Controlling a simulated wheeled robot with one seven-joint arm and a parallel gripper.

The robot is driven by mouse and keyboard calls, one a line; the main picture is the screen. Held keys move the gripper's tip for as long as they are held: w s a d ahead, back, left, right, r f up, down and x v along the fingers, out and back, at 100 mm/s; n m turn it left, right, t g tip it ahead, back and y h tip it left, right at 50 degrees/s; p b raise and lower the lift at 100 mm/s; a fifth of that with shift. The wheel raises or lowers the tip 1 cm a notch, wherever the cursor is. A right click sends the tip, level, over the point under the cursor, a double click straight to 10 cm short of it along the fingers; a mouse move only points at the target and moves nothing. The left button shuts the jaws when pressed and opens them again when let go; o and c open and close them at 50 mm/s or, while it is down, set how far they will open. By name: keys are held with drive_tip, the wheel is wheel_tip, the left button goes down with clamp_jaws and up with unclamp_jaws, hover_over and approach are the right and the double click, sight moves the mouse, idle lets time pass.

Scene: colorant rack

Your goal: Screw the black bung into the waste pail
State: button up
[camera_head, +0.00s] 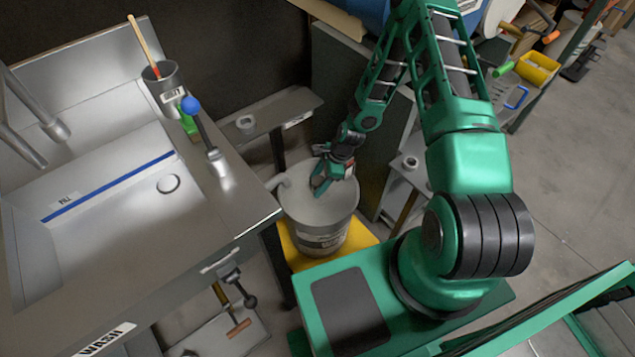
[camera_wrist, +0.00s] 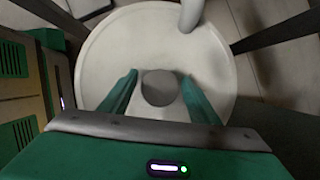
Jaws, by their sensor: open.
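The waste pail (camera_head: 322,236) is a pale grey bucket with a label, standing on a yellow base (camera_head: 290,254). Its round lid also fills the middle of the wrist view (camera_wrist: 125,45). My gripper (camera_head: 322,186) points down over the lid in the head view. In the wrist view its two green fingers (camera_wrist: 160,95) are spread apart. A round grey disc (camera_wrist: 160,88) lies between the fingers on or just above the lid, and I cannot tell whether it is the bung or the lid's opening. No clearly black bung shows. Finger contact is unclear.
A pale curved pipe (camera_head: 279,182) meets the lid's left edge.

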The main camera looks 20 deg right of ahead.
drive_tip(key=n+g, duration=0.1)
drive_tip(key=n, duration=0.1)
drive_tip(key=shift+n, duration=0.4)
drive_tip(key=shift+d, duration=0.1)
drive_tip(key=shift+c, duration=0.4)
drive_tip(key=c, duration=0.9)
drive_tip(key=m+t, duration=0.1)
drive_tip(key=m, duration=0.2)
drive_tip(key=m+t, duration=0.1)
drive_tip(key=m, duration=0.2)
drive_tip(key=shift+s+m+h, duration=0.1)
drive_tip(key=shift+m+h, duration=0.3)
drive_tip(key=m+t+h, duration=0.1)
drive_tip(key=m, duration=0.3)
drive_tip(key=shift+t, duration=0.3)
drive_tip(key=shift+c, duration=0.3)
drive_tip(key=shift+o, duration=0.2)
drive_tip(key=shift+m+h, duration=0.5)
drive_tip(key=shift+m, duration=1)
